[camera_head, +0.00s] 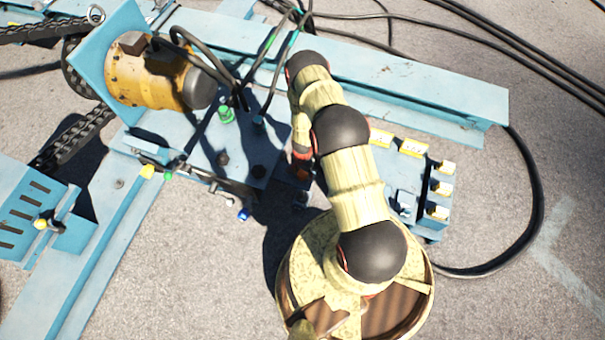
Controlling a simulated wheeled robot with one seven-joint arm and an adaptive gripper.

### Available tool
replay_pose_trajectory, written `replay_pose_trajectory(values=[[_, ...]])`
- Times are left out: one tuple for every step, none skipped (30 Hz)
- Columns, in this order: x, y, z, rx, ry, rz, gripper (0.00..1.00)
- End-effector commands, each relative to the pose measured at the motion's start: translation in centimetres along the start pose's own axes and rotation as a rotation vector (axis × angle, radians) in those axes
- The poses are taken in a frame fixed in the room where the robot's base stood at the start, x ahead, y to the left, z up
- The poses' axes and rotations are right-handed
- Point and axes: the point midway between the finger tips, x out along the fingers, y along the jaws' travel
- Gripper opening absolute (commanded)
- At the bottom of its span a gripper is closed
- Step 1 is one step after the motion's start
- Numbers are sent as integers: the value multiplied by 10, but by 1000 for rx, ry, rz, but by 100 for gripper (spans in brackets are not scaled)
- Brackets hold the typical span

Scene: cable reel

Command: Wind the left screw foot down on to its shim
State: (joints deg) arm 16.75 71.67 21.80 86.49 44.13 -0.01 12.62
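My arm rises from its round base, bends over and reaches down beside the blue frame's plate (240,140). My gripper (301,196) is small and dark in the shadow at the plate's right side. I cannot tell whether its fingers are open or shut, or whether they touch anything. I cannot pick out the left screw foot or its shim for sure. A small blue-tipped part (243,214) shows at the plate's front edge.
A yellow motor (150,75) with cables stands at the upper left. A chain (75,138) runs down beside it. A blue block with yellow-tagged parts (428,215) lies right of my arm. A black cable (538,190) loops on the right. Open asphalt lies at the lower right.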

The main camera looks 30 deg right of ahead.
Motion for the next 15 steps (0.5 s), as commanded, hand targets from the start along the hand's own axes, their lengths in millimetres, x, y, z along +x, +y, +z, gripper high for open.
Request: replay_pose_trajectory(values=[[0,0,0,0,0,0,55],[0,0,0,0,0,0,56],[0,0,0,0,0,0,56],[0,0,0,0,0,0,56],[0,0,0,0,0,0,56],[0,0,0,0,0,0,56],[0,0,0,0,0,0,56],[0,0,0,0,0,0,56],[0,0,0,0,0,0,56],[0,0,0,0,0,0,56],[-1,0,0,0,0,0,56],[-3,0,0,0,0,0,56],[-4,0,0,0,0,0,56],[-7,0,0,0,0,0,56],[-12,0,0,0,0,0,56]])
